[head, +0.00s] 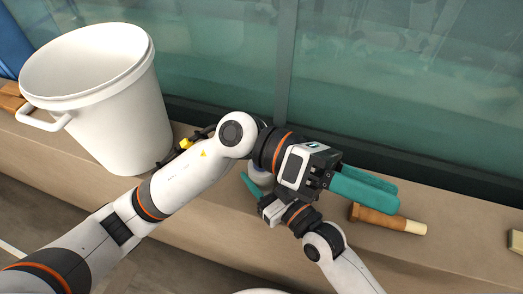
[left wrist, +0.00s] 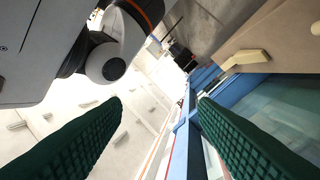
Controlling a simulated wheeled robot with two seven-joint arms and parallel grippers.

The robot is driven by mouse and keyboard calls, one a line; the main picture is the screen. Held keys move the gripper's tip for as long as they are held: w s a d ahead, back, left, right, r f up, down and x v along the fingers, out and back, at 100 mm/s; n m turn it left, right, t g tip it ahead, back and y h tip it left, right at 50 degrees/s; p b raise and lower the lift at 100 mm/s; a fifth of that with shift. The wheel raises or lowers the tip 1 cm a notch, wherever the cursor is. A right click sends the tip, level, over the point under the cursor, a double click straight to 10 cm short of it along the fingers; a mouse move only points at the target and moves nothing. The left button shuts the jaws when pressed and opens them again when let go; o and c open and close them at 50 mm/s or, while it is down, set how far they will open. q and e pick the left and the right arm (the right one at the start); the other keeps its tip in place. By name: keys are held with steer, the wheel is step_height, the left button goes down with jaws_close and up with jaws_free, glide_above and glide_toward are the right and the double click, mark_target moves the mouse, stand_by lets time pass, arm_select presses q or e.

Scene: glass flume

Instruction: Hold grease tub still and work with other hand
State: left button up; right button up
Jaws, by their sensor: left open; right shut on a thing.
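The grease tub seems to be the small white, bluish-edged round thing (head: 260,175) on the ledge, mostly hidden behind my left wrist in the head view. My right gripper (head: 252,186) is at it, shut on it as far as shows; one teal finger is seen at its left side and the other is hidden. My left gripper (head: 396,197) is open and empty, to the right of the tub and above the ledge, its teal fingers pointing right. In the left wrist view the open fingers (left wrist: 160,101) have nothing between them.
A pale block (head: 515,241) is at the right edge. Glass (head: 400,90) rises behind.

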arm_select(q)
steer(key=w+a+f+m+t+y, duration=0.2)
steer(key=w+a+m+t+y, duration=0.8)
steer(key=w+a+m+y, duration=0.75)
steer(key=d+f+m, duration=0.1)
steer(key=f, duration=0.2)
steer(key=s+d+f+m+h, duration=0.1)
steer(key=f, duration=0.3)
steer(key=s+d+f+m, duration=0.1)
steer(key=d+f, duration=0.1)
steer(key=f, duration=0.2)
steer(key=shift+s+f, duration=0.15)
steer(key=shift+f, duration=0.05)
steer(key=c, duration=1)
steer(key=shift+n, duration=0.35)
